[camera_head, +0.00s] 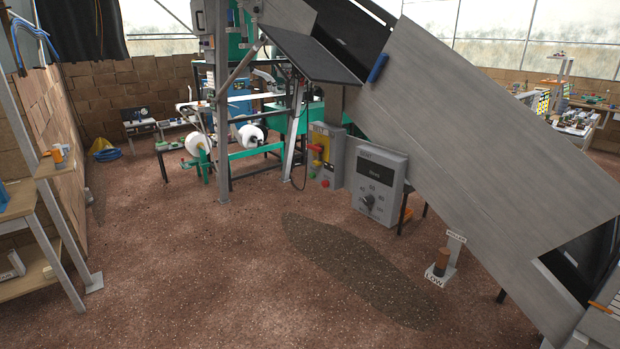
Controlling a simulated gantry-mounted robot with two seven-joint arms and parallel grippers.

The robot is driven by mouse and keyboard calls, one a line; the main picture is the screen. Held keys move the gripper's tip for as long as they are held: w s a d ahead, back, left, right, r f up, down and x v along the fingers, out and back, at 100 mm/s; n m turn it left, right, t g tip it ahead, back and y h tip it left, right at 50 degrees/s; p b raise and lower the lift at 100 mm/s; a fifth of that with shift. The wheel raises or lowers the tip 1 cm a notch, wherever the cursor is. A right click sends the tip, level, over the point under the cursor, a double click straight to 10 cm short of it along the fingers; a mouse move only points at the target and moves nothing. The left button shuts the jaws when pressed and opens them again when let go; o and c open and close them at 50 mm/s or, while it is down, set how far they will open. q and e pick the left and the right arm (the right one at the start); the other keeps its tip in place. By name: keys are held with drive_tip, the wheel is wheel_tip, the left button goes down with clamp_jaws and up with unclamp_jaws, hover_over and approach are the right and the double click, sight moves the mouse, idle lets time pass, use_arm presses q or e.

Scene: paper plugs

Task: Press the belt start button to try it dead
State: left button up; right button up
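A grey control box (325,155) stands in the middle of the view, below the inclined conveyor. It has a yellow panel with a red handle (317,149) on its front. A small red button (312,174) and a small green button (325,183) show low on the box. Their labels are too small to read. The conveyor belt (345,38) shows as a dark strip near the top, mostly hidden by its grey side panel (470,130). Neither of my grippers is in view.
A grey dial box (378,187) stands right of the control box. A wooden shelf (38,235) is at left. The brown floor (200,270) in front is clear, with a dark patch (350,265).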

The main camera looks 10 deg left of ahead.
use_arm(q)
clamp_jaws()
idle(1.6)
